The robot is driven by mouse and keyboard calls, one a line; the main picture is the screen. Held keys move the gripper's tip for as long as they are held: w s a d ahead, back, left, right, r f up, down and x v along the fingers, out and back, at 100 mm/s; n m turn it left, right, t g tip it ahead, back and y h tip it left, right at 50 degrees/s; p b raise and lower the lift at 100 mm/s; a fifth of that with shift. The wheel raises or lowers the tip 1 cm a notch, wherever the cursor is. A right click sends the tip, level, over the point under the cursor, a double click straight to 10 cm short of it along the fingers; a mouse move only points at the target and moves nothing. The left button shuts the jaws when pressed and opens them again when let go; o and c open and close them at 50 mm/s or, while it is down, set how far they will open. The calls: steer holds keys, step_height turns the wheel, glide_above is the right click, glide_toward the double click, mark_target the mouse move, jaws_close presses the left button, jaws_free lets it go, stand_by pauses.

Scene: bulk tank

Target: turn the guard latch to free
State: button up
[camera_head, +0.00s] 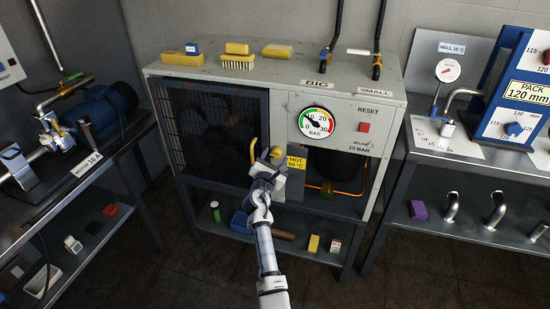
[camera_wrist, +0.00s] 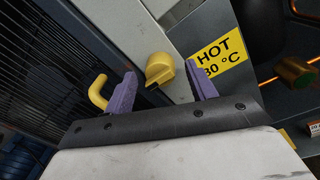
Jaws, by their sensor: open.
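The guard latch looks to be the yellow knob (camera_wrist: 160,68) on the grey cabinet's front strip, beside the dark mesh guard (camera_wrist: 45,45). A curved yellow handle (camera_wrist: 97,92) is at the guard's edge, left of the knob. My gripper (camera_wrist: 163,72) is open, its purple fingers on either side of the knob. Whether they touch it I cannot tell. In the head view my gripper (camera_head: 271,159) is in front of the cabinet and partly hides this area.
A yellow HOT sign (camera_wrist: 220,55) is close to the right finger. A gauge (camera_head: 317,123) and a red reset button (camera_head: 364,127) are on the cabinet (camera_head: 340,107). Brushes and blocks lie on top. Benches stand left and right, with floor between.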

steer(key=shift+w+d, duration=0.1)
steer(key=shift+w, duration=0.25)
steer(key=shift+c, duration=0.2)
steer(key=c, duration=0.9)
steer(key=shift+f+m+b, duration=0.1)
steer(key=shift+m+b, duration=0.2)
steer(key=shift+b, duration=0.05)
steer(key=shift+f+m+h+b, duration=0.2)
steer(key=shift+m+h+b, duration=0.05)
steer(key=shift+m+b, duration=4)
steer(key=shift+f+m+h+b, duration=0.15)
steer(key=shift+m+h+b, duration=0.1)
steer(key=shift+m+b, duration=3.95)
steer(key=shift+m+p, duration=0.45)
steer(key=shift+m, duration=0.2)
